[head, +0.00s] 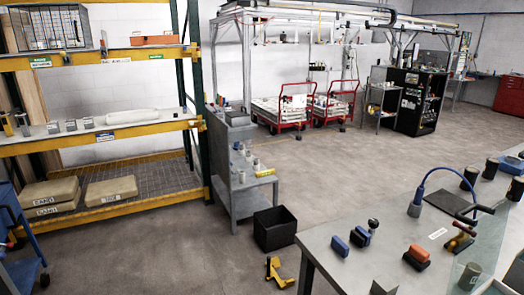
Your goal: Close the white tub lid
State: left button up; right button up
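I cannot make out a white tub or its lid for certain. A long white object (127,117) lies on the middle shelf of the yellow rack at the left. It is too small in the head view to tell whether it is a tub or has a lid. Neither of my grippers shows in the head view.
A yellow rack (140,189) stands at the left, with a grey bench (246,195) beside it. A black open bin (275,228) and a yellow object (278,272) are on the floor. A tool-covered table (345,275) fills the lower right. The middle floor is clear.

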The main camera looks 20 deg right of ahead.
aim_at(460, 215)
jog(key=i+z, duration=0.2)
jog(key=z, duration=0.25)
jog(key=i+j+z, duration=0.1)
jog(key=z, duration=0.35)
jog(key=i+j+z, duration=0.2)
jog(key=z, duration=0.25)
jog(key=i+j+z, duration=0.25)
jog(key=z, duration=0.2)
jog(key=i+j+z, duration=0.15)
jog(key=z, duration=0.3)
jog(key=j+z, duration=0.45)
jog(key=i+j+z, duration=0.15)
jog(key=z, duration=0.2)
jog(key=i+j+z, duration=0.1)
jog(key=j+z, duration=0.6)
jog(key=i+l, duration=0.05)
